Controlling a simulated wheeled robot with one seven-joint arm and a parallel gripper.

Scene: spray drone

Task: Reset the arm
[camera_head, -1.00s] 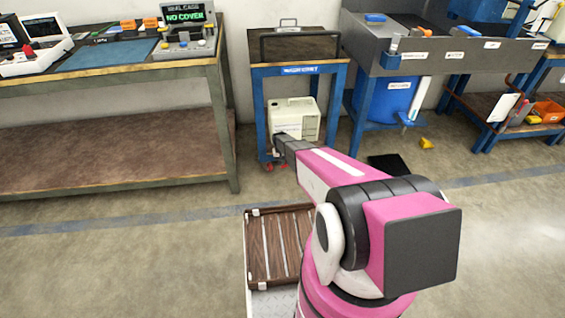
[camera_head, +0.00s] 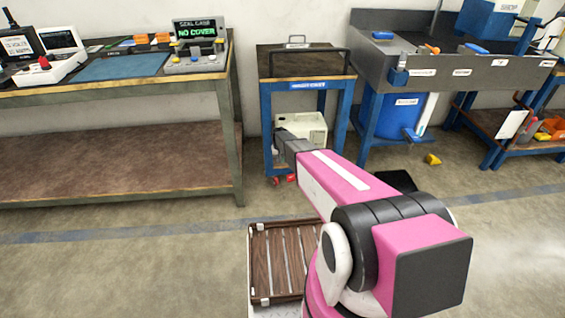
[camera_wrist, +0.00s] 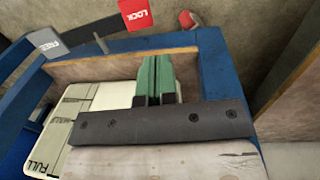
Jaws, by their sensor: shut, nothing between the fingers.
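My arm stretches forward, away from the head camera, toward the blue-legged cart (camera_head: 267,101). My gripper shows in the wrist view (camera_wrist: 156,76) as two green fingers pressed together with nothing between them. In the head view its fingers are hidden by my own arm. In the wrist view the fingers are over a white box (camera_wrist: 105,95) with a "FULL" marking. The same box seems to be the whitish one on the cart's lower shelf (camera_head: 308,128) in the head view.
In the wrist view a red "LOCK" tab (camera_wrist: 136,14) and a grey "FREE" tab (camera_wrist: 48,41) stand beside the blue frame. A workbench (camera_head: 110,92) is at left and a grey sink-like station (camera_head: 440,68) at right. A slatted wooden deck (camera_head: 280,262) lies near my arm. Floor at left is clear.

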